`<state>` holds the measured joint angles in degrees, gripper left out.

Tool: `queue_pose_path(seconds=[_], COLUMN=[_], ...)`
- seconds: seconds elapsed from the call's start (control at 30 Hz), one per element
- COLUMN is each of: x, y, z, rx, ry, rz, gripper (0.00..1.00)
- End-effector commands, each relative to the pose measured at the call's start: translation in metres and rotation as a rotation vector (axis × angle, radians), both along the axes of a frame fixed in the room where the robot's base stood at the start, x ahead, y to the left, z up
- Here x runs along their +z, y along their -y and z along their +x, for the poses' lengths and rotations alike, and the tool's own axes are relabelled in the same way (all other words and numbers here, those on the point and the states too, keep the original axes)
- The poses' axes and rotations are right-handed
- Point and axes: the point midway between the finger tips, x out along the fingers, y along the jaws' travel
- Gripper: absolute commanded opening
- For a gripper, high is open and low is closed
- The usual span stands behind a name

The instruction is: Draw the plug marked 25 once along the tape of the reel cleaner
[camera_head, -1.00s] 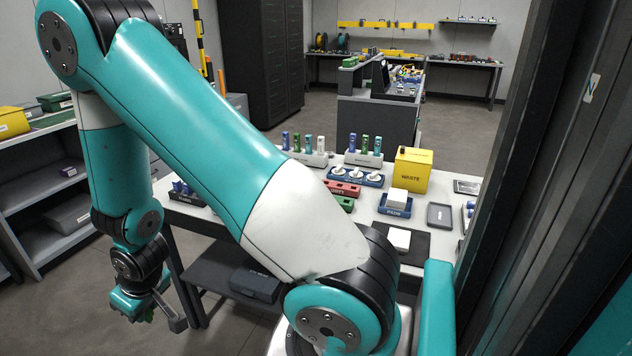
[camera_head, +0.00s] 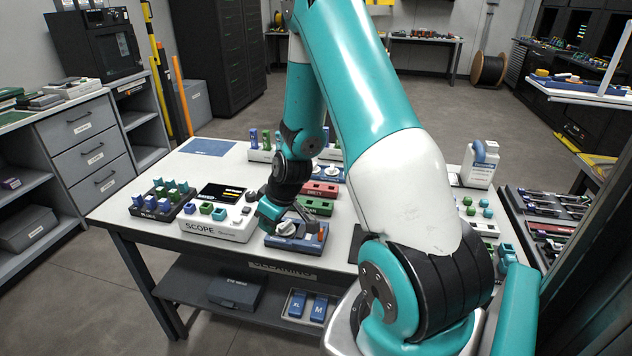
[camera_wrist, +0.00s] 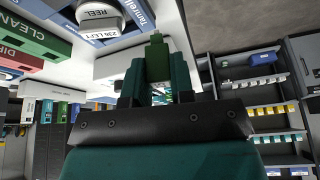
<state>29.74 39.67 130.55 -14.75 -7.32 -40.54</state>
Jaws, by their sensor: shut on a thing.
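My gripper (camera_head: 272,212) is low over the table, by the left side of the reel cleaner (camera_head: 312,243). The cleaner has a blue base and a white round reel. In the wrist view my gripper (camera_wrist: 157,82) is shut on a green plug (camera_wrist: 157,58). No number is legible on the plug. Whether the plug touches the tape cannot be told; the plug's tip and the tape are not clearly visible.
A white SCOPE box (camera_head: 215,225) stands left of the cleaner, with a dark rack of plugs (camera_head: 152,205) beyond it. A red DIRTY tray (camera_head: 320,188) and a green tray (camera_head: 316,206) lie behind the cleaner. A blue mat (camera_head: 207,147) lies at the back left.

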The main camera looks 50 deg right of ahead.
Motion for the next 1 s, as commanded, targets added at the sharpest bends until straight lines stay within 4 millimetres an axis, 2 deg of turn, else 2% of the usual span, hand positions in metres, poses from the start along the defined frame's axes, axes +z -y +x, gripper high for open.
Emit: queue_pose_path(seconds=[0.03,0.1,0.2,0.3,0.47,0.8,1.0], x=[0.016,0.027,0.039,0.046,0.042,0.003,-0.007], y=[0.026,0.050,0.077,0.092,0.098,0.098,0.098], z=[-0.008,-0.020,-0.035,-0.045,-0.050,-0.050,-0.050], rx=[0.017,0.068,0.128,0.168,0.192,0.191,0.191], ry=[0.003,0.003,0.003,0.002,0.001,0.000,0.000], rz=[-0.001,0.000,-0.001,-0.001,-0.001,-0.001,-0.002], gripper=[0.06,0.06,0.06,0.06,0.06,0.06,0.06])
